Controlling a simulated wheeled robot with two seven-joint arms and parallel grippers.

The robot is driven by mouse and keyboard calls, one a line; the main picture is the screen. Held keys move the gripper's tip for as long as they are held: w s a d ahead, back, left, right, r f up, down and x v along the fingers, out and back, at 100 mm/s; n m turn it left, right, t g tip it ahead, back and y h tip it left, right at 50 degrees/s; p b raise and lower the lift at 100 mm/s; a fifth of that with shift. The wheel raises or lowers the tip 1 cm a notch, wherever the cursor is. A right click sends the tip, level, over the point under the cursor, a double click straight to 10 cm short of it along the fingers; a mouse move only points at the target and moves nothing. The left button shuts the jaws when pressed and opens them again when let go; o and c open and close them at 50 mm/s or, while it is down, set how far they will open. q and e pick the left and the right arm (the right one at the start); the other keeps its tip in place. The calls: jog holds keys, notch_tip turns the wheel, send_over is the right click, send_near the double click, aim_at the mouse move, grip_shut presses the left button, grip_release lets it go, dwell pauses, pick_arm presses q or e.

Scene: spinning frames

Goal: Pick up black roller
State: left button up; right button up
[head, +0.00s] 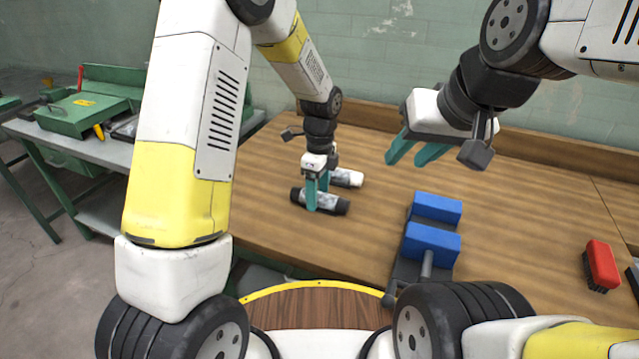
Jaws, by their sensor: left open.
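The black roller (334,206) lies on the wooden table, with dark ends and a greyish middle. My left gripper (317,202) points down at it, with its teal fingertips over the roller's middle. Its fingers are open, and they hide part of the roller. Whether they touch it I cannot tell. My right gripper (411,160) hangs above the table further right. Its teal fingers are apart and nothing shows between them.
A white roller (348,178) lies just behind the black one. A stand with blue blocks (432,243) is to the right. A red brush (601,264) lies far right. A green case (82,113) sits on a side table at left. The wooden table (510,220) is clear between the stand and the brush.

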pick_arm(q)
jog(key=shift+f, duration=0.1)
jog(key=shift+c, duration=0.4)
grip_shut()
